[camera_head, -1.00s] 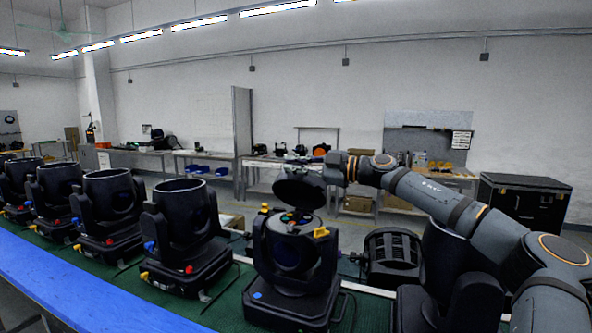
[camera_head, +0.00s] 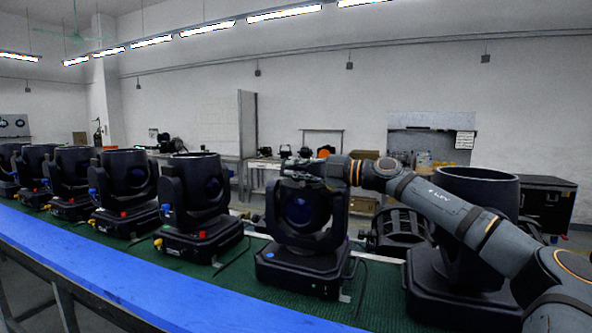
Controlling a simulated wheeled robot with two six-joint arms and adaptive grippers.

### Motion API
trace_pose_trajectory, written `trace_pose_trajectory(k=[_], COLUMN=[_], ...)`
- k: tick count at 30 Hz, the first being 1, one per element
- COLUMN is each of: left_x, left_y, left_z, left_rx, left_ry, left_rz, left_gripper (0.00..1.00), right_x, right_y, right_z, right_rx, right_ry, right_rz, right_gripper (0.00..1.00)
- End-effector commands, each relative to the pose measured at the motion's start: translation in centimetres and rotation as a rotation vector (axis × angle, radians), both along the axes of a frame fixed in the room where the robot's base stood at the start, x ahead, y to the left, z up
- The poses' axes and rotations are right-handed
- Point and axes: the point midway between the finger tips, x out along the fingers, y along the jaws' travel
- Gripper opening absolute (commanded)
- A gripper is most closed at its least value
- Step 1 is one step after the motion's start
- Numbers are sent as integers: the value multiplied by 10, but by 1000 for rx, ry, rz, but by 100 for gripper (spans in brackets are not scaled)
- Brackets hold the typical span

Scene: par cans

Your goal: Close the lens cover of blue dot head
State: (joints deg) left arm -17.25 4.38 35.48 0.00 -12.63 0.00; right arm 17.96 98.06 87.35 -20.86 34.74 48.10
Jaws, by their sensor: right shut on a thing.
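The blue dot head (camera_head: 303,237) is a black moving-head light with a small blue dot (camera_head: 269,255) on the front of its base. Its round dark lens (camera_head: 299,209) faces forward. Its black lens cover (camera_head: 290,181) lies low and near level over the top of the head, and the coloured parts inside are hidden. A gap under the rim cannot be made out. My right gripper (camera_head: 312,171) is shut at the cover's upper side, its fingertips dark against it. My left gripper is not in view.
Several similar heads stand in a row to the left, the nearest one (camera_head: 198,205) close by. Another head (camera_head: 468,240) stands at the right, behind my right arm. A round black part (camera_head: 400,230) lies between. A blue edge strip (camera_head: 130,275) runs along the green bench (camera_head: 225,285).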

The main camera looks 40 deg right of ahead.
Motion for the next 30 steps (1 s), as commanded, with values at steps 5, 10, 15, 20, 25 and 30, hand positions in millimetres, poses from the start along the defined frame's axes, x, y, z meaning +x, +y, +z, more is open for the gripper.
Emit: trace_pose_trajectory(k=[5, 10, 15, 20, 25, 30], left_x=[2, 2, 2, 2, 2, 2], left_y=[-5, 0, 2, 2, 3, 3], left_z=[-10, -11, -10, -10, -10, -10], left_rx=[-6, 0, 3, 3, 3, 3], left_ry=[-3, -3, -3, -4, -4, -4], left_rz=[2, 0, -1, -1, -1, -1], left_gripper=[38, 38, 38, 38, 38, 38], right_x=[-1, -1, -1, -1, -1, -1], right_y=[1, 1, 1, 1, 1, 1], right_z=[-7, -7, -6, -6, -6, -6], right_rx=[-25, -33, -34, -33, -34, -34], right_ry=[-15, -20, -20, -20, -20, -19], right_rz=[-2, -3, -4, -5, -4, -3], right_gripper=[0, 0, 0, 16, 32, 32])
